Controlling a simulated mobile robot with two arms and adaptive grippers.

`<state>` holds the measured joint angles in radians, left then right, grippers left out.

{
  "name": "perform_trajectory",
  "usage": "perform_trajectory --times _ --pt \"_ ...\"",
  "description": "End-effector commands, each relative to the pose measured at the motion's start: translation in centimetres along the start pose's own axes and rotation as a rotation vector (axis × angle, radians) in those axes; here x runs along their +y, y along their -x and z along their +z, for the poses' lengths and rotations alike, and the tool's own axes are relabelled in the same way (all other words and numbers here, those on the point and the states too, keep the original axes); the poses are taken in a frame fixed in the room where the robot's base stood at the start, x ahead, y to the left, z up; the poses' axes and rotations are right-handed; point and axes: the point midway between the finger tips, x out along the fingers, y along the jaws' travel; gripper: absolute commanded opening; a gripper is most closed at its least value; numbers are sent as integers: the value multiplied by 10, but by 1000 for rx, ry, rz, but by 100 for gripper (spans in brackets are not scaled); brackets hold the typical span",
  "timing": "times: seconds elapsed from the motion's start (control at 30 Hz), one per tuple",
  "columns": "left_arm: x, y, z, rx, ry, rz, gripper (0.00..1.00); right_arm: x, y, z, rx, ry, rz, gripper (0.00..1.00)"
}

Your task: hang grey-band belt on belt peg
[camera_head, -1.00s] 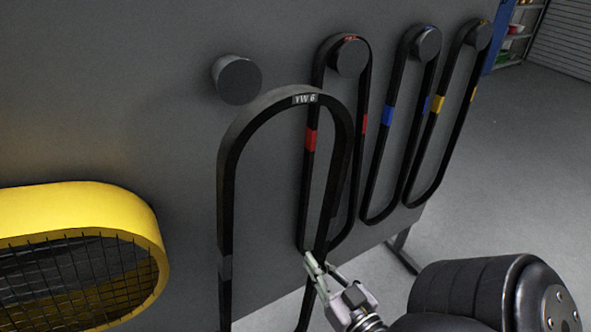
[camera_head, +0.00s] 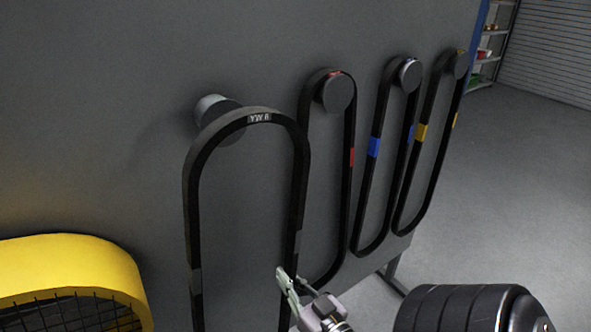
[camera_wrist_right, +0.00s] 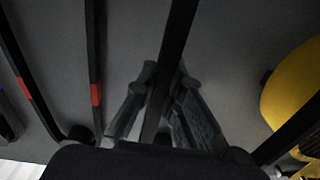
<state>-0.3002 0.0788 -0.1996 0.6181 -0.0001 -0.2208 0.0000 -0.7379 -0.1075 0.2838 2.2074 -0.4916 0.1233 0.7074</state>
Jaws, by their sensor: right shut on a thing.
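The grey-band belt (camera_head: 192,215) is a long black loop with a small label at its top. Its arch is in front of the empty belt peg (camera_head: 213,108), overlapping the peg's end in the head view. I cannot tell whether the peg is inside the loop. My right gripper (camera_head: 287,285) is shut on the right strand of the belt, low down. In the right wrist view, the strand (camera_wrist_right: 177,40) runs between the fingers (camera_wrist_right: 160,112). My left gripper is not in view.
Belts with red (camera_head: 352,157), blue (camera_head: 374,147) and yellow (camera_head: 421,132) bands hang on pegs to the right on the grey panel (camera_head: 110,80). A yellow guard with mesh (camera_head: 75,262) is at the lower left. Open floor (camera_head: 510,200) lies to the right.

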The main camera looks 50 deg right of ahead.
Motion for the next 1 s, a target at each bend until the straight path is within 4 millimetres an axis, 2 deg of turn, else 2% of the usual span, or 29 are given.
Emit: perform_trajectory --times 0.13,1.0 --pt "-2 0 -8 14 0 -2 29 0 -13 -2 4 0 -2 0" --pt "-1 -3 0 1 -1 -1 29 0 -83 -2 5 -1 -3 0"
